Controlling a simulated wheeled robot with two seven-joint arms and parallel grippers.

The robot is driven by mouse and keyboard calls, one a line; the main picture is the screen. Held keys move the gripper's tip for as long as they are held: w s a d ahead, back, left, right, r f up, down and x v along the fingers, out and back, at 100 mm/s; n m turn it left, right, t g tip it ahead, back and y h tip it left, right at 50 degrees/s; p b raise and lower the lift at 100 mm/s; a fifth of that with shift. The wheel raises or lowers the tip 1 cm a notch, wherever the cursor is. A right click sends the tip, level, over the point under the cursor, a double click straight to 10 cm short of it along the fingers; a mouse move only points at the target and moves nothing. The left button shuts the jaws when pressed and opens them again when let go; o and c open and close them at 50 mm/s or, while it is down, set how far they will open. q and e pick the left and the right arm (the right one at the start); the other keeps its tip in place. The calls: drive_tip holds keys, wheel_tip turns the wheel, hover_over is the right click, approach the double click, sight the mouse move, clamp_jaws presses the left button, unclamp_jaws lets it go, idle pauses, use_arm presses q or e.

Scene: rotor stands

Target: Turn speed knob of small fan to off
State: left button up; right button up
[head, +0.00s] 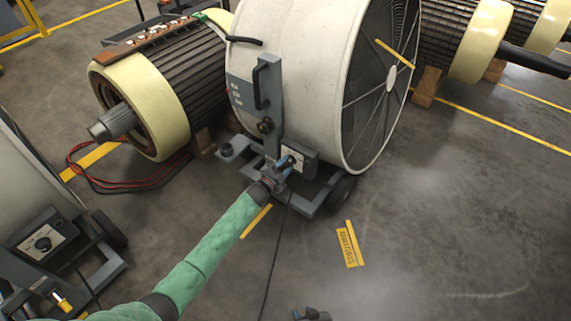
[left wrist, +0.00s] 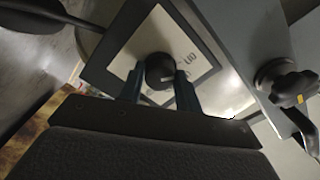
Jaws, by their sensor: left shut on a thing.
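A white drum fan (head: 285,80) stands on a grey wheeled cart in the middle of the head view. Its control box (head: 308,158) sits low on the front, near the wheel. My left gripper (head: 283,167) is at this box and hides most of its panel. In the left wrist view, the round black speed knob (left wrist: 160,70) stands on a pale panel (left wrist: 190,40) with a dark border. The two blue fingers of my left gripper (left wrist: 160,84) are shut on the knob's sides. The panel's marks are too small to read surely. My right gripper (head: 311,314) shows only partly at the bottom edge.
Another fan (head: 25,180) with its own knob box (head: 42,243) stands at the left. A rotor (head: 150,95) lies behind the middle fan. A dark handwheel (left wrist: 293,88) is right of the knob. A cable (head: 275,245) crosses the floor.

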use_arm(q)
drive_tip(key=shift+a+n, duration=0.1)
drive_tip(key=shift+n, duration=0.3)
drive_tip(key=o, duration=1)
drive_tip(key=shift+c, duration=0.2)
drive_tip(key=v, duration=0.7)
drive_tip(key=shift+s+a+p, duration=0.2)
drive_tip(key=shift+s+p, duration=0.1)
drive_tip(key=shift+p, duration=0.05)
